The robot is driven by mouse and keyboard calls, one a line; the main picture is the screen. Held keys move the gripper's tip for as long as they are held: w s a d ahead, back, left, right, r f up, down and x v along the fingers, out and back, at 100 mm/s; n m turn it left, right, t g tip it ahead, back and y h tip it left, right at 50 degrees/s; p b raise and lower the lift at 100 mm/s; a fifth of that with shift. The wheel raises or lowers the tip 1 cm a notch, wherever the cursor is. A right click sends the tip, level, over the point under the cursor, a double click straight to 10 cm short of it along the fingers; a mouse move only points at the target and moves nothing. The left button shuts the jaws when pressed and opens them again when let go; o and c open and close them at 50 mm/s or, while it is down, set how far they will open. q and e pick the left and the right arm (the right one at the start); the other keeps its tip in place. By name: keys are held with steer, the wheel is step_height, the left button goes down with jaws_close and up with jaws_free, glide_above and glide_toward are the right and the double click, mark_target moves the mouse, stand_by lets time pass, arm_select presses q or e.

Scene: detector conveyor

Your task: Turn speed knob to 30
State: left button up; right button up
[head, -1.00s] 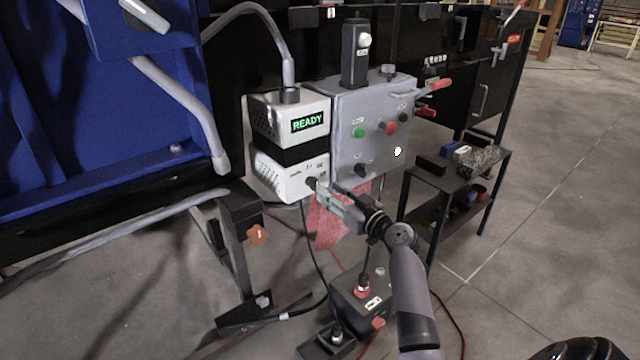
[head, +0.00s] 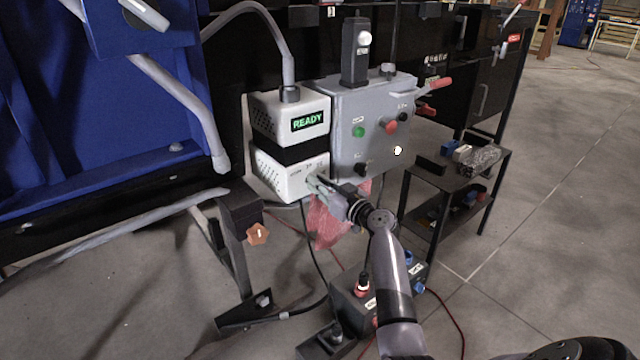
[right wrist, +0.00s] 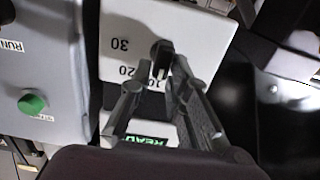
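The speed knob (right wrist: 162,55) is a small black knob on the white face of the lower box (head: 282,180). In the right wrist view, printed numbers 30, 20 and 10 show beside it, and the 10 is partly covered. My right gripper (head: 318,184) is at this face, and the knob is hidden behind it in the head view. In the right wrist view, its two fingertips (right wrist: 168,70) lie on either side of the knob, very close to it. I cannot tell whether they press on it. Which number the knob points to is unclear. My left gripper is not in view.
The upper white box (head: 285,120) shows a green READY display. A grey control box (head: 345,140) with green and red buttons stands close on the right. A red cloth-like piece (head: 325,228) hangs below. A dark side table (head: 440,180) stands further right, with open floor beyond.

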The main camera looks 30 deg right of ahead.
jaws_close()
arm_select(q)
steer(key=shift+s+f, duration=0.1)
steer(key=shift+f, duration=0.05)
